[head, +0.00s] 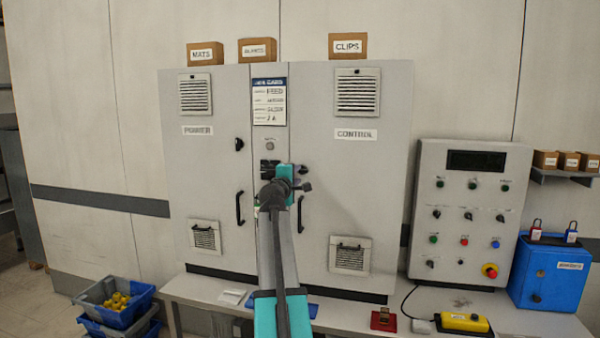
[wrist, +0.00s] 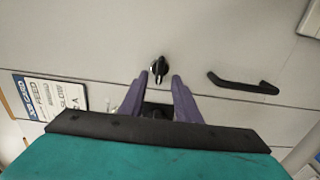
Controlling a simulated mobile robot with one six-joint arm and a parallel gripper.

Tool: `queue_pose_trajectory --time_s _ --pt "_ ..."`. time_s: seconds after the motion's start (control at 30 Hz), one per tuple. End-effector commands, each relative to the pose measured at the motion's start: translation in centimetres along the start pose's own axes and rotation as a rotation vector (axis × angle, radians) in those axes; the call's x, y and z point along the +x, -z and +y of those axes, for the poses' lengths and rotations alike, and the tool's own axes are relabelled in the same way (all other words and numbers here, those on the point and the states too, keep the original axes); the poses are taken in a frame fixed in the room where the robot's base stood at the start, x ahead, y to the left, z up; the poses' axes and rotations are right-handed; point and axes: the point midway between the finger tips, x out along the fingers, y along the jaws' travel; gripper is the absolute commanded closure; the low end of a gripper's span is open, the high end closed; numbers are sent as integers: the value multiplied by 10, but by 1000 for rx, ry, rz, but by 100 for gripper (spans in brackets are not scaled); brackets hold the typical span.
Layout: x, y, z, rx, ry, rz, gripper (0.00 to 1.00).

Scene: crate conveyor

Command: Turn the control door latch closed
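The grey control door (head: 393,190) is the right-hand cabinet door and looks shut. Its latch is a black turn knob (wrist: 158,66) in the wrist view, with its long side running up and down that picture. In the head view my arm and gripper (head: 299,172) mostly cover the latch area. In the wrist view my gripper (wrist: 160,77) has its two purple fingers apart, with nothing between the tips. The knob sits just beyond the gap between the fingertips. Contact cannot be made out. A black door handle (wrist: 243,83) lies to the right of the knob.
The power door (head: 205,165) on the left has its own black latch (head: 239,144) and handle (head: 239,208). A button panel (head: 468,215) stands to the right. A bench (head: 345,315) runs below the cabinet.

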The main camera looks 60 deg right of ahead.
Motion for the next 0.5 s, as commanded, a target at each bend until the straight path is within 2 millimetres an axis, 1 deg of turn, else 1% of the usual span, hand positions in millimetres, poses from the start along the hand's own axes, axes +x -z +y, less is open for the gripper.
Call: queue_pose_trajectory --time_s 0.03,0.3,0.5 --pt "8 0 2 0 0 -1 70" --pt "34 0 1 0 0 -1 70" --pt "47 0 1 0 0 -1 70"
